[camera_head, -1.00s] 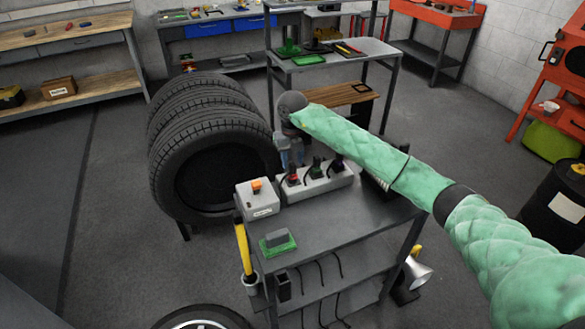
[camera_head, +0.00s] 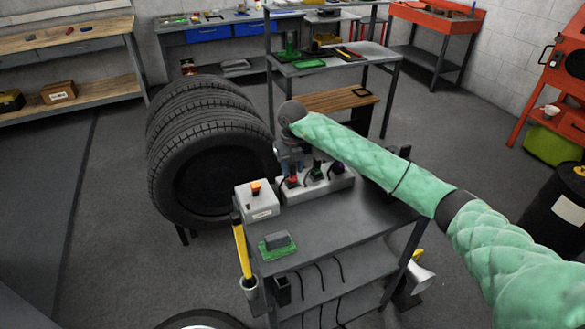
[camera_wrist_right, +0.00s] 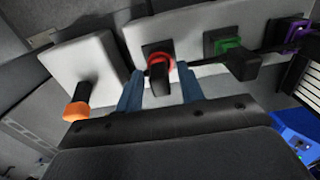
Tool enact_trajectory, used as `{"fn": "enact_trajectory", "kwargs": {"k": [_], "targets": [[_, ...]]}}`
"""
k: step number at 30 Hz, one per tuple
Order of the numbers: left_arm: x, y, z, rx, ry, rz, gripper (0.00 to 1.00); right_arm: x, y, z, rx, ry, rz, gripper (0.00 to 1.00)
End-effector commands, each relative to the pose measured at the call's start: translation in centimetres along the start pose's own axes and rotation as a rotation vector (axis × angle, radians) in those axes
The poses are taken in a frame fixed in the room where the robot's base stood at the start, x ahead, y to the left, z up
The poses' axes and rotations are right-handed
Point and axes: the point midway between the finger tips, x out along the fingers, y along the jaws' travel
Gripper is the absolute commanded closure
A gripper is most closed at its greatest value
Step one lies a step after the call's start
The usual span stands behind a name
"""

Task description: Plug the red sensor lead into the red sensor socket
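The red sensor socket (camera_wrist_right: 160,62) shows as a red ring on a pale sensor strip (camera_wrist_right: 205,50). A black plug (camera_wrist_right: 160,80) stands at that ring; I cannot tell how deeply it is seated. In the head view a red part (camera_head: 292,182) shows at the left end of the strip. My right gripper (camera_wrist_right: 160,90) is at this end, its two blue fingers apart on either side of the black plug, with gaps visible. In the head view the right gripper (camera_head: 290,160) points down from the green-sleeved arm. My left gripper is out of view.
Green (camera_wrist_right: 225,46) and purple (camera_wrist_right: 296,32) sockets with black plugs sit further along the strip. A green-based block (camera_head: 277,245) lies in front. Tyres (camera_head: 205,150) stand behind left.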

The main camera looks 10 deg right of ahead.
Motion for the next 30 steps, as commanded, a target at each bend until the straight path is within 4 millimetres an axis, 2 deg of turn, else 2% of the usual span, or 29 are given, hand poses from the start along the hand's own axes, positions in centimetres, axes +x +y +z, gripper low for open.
{"fn": "enact_trajectory", "kwargs": {"k": [2, 6, 8, 30], "targets": [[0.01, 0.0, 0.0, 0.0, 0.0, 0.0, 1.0, -0.01, -0.01, 0.0, 0.0, 0.0, 0.0, 0.62], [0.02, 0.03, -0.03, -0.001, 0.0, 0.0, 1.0, -0.01, -0.01, 0.0, 0.0, 0.0, 0.0, 0.89], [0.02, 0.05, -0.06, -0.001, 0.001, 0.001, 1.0, -0.01, -0.01, 0.0, 0.0, 0.0, 0.0, 1.0], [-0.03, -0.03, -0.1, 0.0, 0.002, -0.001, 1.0, -0.88, -0.02, 0.03, 0.0, -0.001, -0.001, 1.0]]}}
